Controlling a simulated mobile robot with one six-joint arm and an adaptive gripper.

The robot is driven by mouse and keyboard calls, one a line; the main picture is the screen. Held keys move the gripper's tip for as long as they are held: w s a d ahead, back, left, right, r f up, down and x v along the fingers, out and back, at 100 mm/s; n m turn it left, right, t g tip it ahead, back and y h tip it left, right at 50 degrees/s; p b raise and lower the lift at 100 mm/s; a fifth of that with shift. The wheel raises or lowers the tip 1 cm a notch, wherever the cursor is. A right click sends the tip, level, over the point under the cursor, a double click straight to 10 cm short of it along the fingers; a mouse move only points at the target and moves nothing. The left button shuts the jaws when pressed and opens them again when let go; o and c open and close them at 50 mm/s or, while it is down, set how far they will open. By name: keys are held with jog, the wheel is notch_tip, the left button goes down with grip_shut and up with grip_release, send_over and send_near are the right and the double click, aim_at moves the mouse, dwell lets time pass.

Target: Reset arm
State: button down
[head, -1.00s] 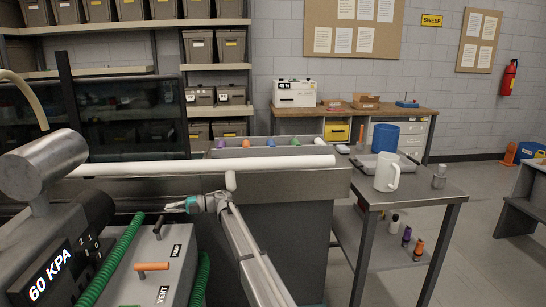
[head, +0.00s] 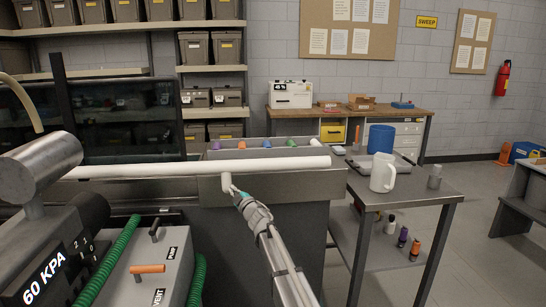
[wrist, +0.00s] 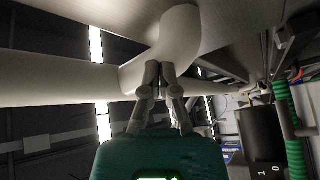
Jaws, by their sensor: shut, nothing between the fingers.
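My gripper (head: 236,191) is in the middle of the head view, in front of the grey trough wall and just under the long white pipe (head: 150,169). In the wrist view my gripper's fingers (wrist: 161,68) are together with nothing between them. Their tips are right by a pale rounded stub (wrist: 180,33) that hangs from the pipe. I cannot tell whether they touch it. The stub also shows in the head view (head: 226,181), just beyond the tips.
A grey control box (head: 180,265) with an orange lever (head: 147,268) and a dark handle stands front left, beside green ribbed hoses (head: 118,258). A side table (head: 430,191) on the right holds a white mug (head: 383,174) and a blue container (head: 381,138).

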jog(key=s+d+f+m+h, duration=0.2)
jog(key=d+f+m+h, duration=0.3)
jog(key=d, duration=0.4)
jog(key=s+d+f+m+h, duration=0.3)
jog(key=d+m+h, duration=0.35)
jog(key=d, duration=0.35)
jog(key=s+d+f+m+g+h, duration=0.25)
jog(key=s+d+f+g, duration=0.3)
jog(key=s, duration=0.45)
jog(key=s+d+f+m+g+h, duration=0.1)
jog(key=s+d+f+m+g, duration=0.2)
jog(key=s+d+f+g, duration=0.5)
jog(key=s+f+m+g+y+b, duration=0.1)
jog(key=s+f+g+y, duration=0.15)
jog(key=s, duration=1.65)
notch_tip(320, 180, up, 19)
jog(key=p, duration=1.9)
jog(key=shift+a, duration=0.2)
